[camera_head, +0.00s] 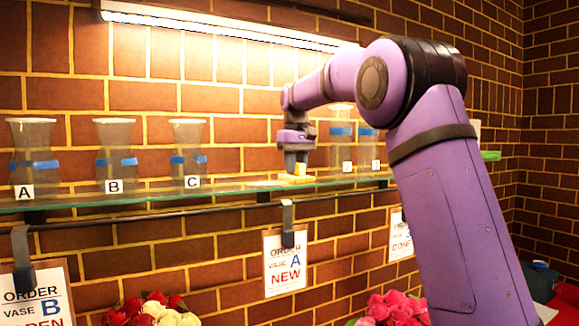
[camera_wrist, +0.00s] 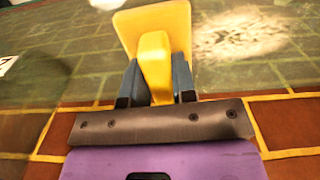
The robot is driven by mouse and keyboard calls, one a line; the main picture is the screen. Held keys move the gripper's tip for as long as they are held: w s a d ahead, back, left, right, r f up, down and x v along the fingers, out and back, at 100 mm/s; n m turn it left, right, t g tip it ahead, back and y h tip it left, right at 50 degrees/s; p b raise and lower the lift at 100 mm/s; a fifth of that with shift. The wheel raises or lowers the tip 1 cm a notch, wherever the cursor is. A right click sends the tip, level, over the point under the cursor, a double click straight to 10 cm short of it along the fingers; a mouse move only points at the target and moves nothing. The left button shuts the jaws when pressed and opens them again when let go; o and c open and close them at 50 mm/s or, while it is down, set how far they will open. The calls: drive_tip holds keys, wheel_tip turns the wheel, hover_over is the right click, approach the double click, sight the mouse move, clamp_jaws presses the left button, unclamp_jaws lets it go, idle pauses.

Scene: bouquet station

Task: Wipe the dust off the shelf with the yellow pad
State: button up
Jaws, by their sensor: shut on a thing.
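My gripper (camera_wrist: 153,85) is shut on the yellow pad (camera_wrist: 153,54) by its raised grip, with a finger on each side. In the head view my gripper (camera_head: 296,160) points down at the glass shelf (camera_head: 240,186), and the pad (camera_head: 297,178) is at the shelf's surface. I cannot tell whether it touches the glass. In the wrist view a pale dust patch (camera_wrist: 238,35) lies on the shelf, just right of the pad. In the head view a pale patch shows left of the pad (camera_head: 265,183).
Clear vases A (camera_head: 34,150), B (camera_head: 115,150) and C (camera_head: 188,148) stand on the shelf to the left. More blue-banded vases (camera_head: 341,135) stand right of my gripper, partly behind my arm. Order cards (camera_head: 286,262) hang below. Red and pink flowers (camera_head: 392,308) are at the bottom.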

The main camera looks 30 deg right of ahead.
sight(286, 175)
drive_tip(key=shift+d, duration=0.35)
drive_tip(key=shift+a, duration=0.15)
drive_tip(key=shift+a+r, duration=0.1)
drive_tip(key=shift+a, duration=5.45)
drive_tip(key=shift+a+f, duration=0.15)
drive_tip(key=shift+a, duration=0.65)
drive_tip(key=shift+a+f, duration=0.1)
drive_tip(key=shift+a, duration=0.7)
drive_tip(key=shift+r, duration=0.1)
